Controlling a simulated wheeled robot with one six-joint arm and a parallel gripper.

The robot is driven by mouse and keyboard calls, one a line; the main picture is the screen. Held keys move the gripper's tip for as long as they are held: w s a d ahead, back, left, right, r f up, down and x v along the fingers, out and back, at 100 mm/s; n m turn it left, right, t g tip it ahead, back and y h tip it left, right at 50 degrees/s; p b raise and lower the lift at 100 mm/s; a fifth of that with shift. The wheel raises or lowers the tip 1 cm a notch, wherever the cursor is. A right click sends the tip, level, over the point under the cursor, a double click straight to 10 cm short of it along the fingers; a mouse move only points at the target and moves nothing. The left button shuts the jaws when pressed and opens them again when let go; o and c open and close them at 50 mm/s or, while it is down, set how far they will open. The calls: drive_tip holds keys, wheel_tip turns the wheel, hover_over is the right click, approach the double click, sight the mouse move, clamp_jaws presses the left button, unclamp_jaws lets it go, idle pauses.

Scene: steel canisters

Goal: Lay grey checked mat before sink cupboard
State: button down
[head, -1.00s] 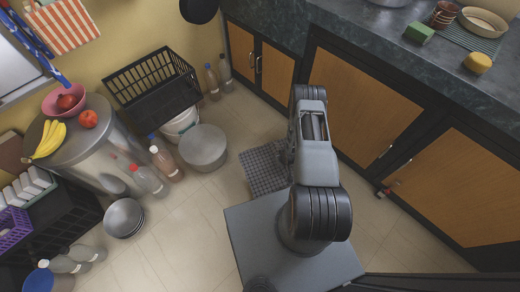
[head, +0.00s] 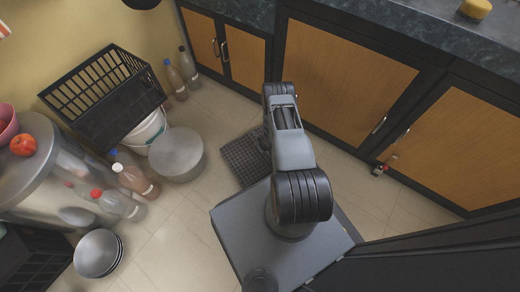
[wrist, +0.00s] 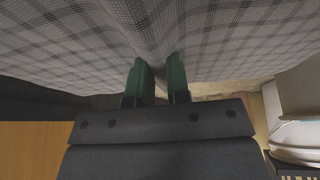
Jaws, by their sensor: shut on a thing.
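The grey checked mat (head: 243,160) shows in the head view to the left of my arm, partly hidden behind it. In the wrist view the mat (wrist: 75,45) fills the upper part, pinched into a fold between the green fingers of my gripper (wrist: 158,66). My gripper is shut on the mat; my arm hides it in the head view. I cannot tell whether the mat touches the floor. Wooden cupboard doors (head: 345,75) under the dark counter stand beyond and right of my arm. No sink shows, so I cannot tell which cupboard is the sink one.
A round steel canister (head: 176,155), a white bucket (head: 147,132) and a black crate (head: 105,95) stand left of the mat. Bottles (head: 134,181) and stacked steel bowls (head: 98,254) are farther left. A small red item (head: 380,169) is by the right cupboard. Floor (head: 185,215) is bare at lower left.

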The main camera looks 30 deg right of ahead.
drive_tip(key=shift+w+d+f+b, duration=0.2)
drive_tip(key=shift+w+f+b, duration=0.15)
drive_tip(key=shift+f, duration=0.15)
drive_tip(key=f+b, duration=0.2)
drive_tip(key=f, duration=0.1)
drive_tip(key=shift+w+f+b, duration=0.25)
drive_tip(key=shift+f+b, duration=0.05)
drive_tip(key=shift+b, duration=0.1)
drive_tip(key=shift+d+r, duration=0.1)
drive_tip(key=c, duration=1.1)
unclamp_jaws()
